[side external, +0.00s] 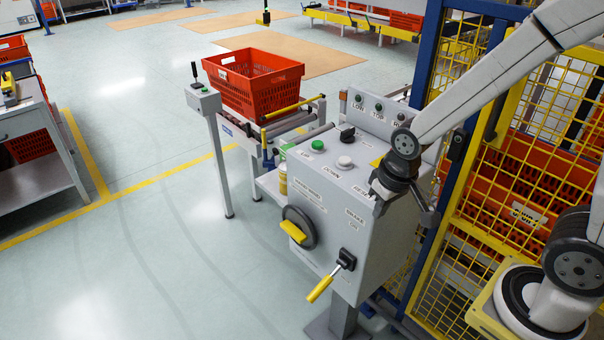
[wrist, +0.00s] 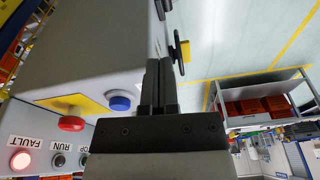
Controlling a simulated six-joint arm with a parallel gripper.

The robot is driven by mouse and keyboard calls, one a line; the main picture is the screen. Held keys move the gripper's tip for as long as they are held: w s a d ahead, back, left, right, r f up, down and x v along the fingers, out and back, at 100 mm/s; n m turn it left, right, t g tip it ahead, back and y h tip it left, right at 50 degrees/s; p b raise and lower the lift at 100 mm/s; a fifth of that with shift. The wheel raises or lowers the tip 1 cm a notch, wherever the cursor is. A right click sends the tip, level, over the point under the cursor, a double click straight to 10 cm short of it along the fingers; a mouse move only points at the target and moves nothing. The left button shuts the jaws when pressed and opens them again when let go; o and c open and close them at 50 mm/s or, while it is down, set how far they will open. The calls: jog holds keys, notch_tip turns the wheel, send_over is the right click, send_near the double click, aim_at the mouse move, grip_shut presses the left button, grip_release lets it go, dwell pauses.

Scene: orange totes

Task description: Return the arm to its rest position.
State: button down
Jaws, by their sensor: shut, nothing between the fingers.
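My gripper (side external: 428,216) is at the right side of the grey control box (side external: 335,265), by its right edge. In the wrist view my gripper (wrist: 160,64) shows its two dark fingers together, with nothing between them. The arm reaches in from the upper right, and its wrist hides part of the panel's right side. I cannot tell from these views whether the fingers touch the box.
The box carries a black handwheel (side external: 299,227) and a yellow-handled lever (side external: 322,287). The wrist view shows a red button (wrist: 71,124), a blue button (wrist: 120,103) and a lit FAULT lamp (wrist: 21,160). A yellow mesh fence (side external: 482,225) stands right; open floor lies left.

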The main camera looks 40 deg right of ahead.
jog(key=shift+s+d+r+n+t, duration=0.15)
jog(key=shift+s+d+n, duration=0.2)
jog(key=shift+s, duration=0.2)
jog(key=shift+s+d+r+n+t, duration=0.15)
jog(key=shift+s+d+n, duration=0.15)
jog(key=shift+s, duration=0.2)
jog(key=shift+f, duration=0.1)
